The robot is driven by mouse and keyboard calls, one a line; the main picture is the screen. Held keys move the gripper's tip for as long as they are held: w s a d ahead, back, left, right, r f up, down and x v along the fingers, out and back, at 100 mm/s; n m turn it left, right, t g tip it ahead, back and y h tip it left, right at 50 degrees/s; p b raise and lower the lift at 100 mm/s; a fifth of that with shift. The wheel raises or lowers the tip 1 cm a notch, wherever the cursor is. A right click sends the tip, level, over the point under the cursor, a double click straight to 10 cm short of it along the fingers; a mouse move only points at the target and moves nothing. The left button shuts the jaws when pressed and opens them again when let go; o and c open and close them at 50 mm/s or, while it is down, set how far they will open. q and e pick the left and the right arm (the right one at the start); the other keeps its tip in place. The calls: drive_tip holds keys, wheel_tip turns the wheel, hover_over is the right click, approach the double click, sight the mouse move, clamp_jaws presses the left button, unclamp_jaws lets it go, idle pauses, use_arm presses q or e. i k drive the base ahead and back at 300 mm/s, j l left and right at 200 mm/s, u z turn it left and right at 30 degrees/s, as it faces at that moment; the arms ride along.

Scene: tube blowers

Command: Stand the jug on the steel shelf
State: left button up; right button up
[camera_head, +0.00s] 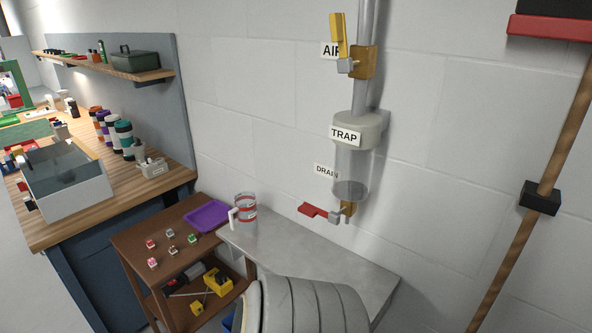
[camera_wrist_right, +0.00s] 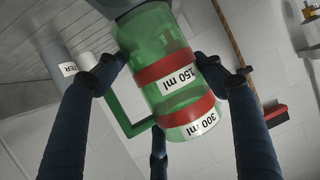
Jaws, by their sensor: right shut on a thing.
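In the right wrist view, a translucent green jug (camera_wrist_right: 165,60) with red bands, a green handle and labels "150 ml" and "300 ml" sits between the dark fingers of my right gripper (camera_wrist_right: 165,80), which is shut on it. I cannot tell what, if anything, is under this jug. The grey steel shelf (camera_head: 315,262) is against the wall in the head view. A clear jug (camera_head: 245,212) with red bands and a white handle stands upright at its far left end. Neither gripper shows in the head view.
A trap bowl (camera_head: 351,175) with a red-handled drain valve (camera_head: 322,213) hangs above the shelf. A brown cart (camera_head: 165,240) with a purple tray (camera_head: 207,216) stands left of it. A grey ribbed object (camera_head: 305,305) hides the shelf's front. The shelf's middle is bare.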

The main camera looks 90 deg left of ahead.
sight(272, 235)
drive_tip(key=k+j+u, duration=0.15)
drive_tip(key=u, duration=0.35)
drive_tip(key=k+j+u, duration=0.15)
drive_tip(key=j+u, duration=0.15)
drive_tip(key=u, duration=0.15)
drive_tip(key=j+u, duration=0.3)
drive_tip(key=u, duration=0.2)
drive_tip(key=k+j+u, duration=0.1)
drive_tip(key=j+u, duration=0.2)
drive_tip(key=u, duration=0.15)
drive_tip(key=i+j, duration=0.2)
drive_tip(key=j, duration=0.15)
drive_tip(key=i+j+u, duration=0.1)
drive_tip(key=j, duration=0.3)
drive_tip(key=i+j, duration=0.3)
drive_tip(key=j+u, duration=0.05)
